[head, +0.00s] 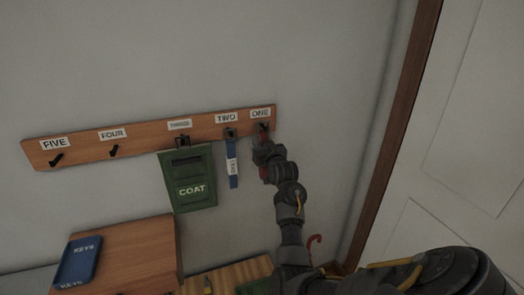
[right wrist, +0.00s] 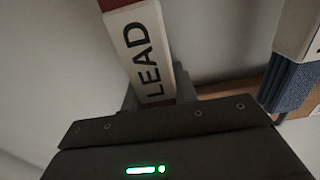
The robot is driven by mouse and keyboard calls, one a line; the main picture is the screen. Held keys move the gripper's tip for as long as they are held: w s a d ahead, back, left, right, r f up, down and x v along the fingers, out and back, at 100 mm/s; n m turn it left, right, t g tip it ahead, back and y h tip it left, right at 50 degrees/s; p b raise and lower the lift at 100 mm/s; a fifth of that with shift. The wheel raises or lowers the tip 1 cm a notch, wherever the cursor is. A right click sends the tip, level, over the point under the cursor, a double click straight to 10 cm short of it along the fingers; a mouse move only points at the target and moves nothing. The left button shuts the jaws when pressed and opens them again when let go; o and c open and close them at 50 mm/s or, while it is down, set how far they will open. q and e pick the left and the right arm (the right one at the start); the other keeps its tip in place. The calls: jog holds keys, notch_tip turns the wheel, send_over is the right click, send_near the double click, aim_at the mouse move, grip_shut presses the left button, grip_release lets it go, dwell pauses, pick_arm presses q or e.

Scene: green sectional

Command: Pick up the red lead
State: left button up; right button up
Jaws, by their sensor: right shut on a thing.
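The red lead (head: 264,172) is at the hook marked ONE, the rightmost on the wooden rail (head: 80,143). Only bits of it show past my right gripper (head: 262,145). In the right wrist view, its white tag reading LEAD (right wrist: 147,50) has red strap above it and sits between the fingers of my right gripper (right wrist: 158,97), which is shut on it. I cannot tell whether the loop still rests on the hook. My left gripper is out of view.
A blue strap (head: 233,172) hangs close by on hook TWO and a green COAT pouch (head: 190,165) on THREE. Hooks FOUR and FIVE are bare. Below left, a blue KEYS tray (head: 78,262) sits on a wooden box (head: 135,250). A red curved handle (head: 314,243) stands below; a door (head: 470,130) is right.

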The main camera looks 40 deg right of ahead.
jog(key=b+v, duration=0.3)
jog(key=v, duration=1.5)
jog(key=shift+a+r, duration=0.1)
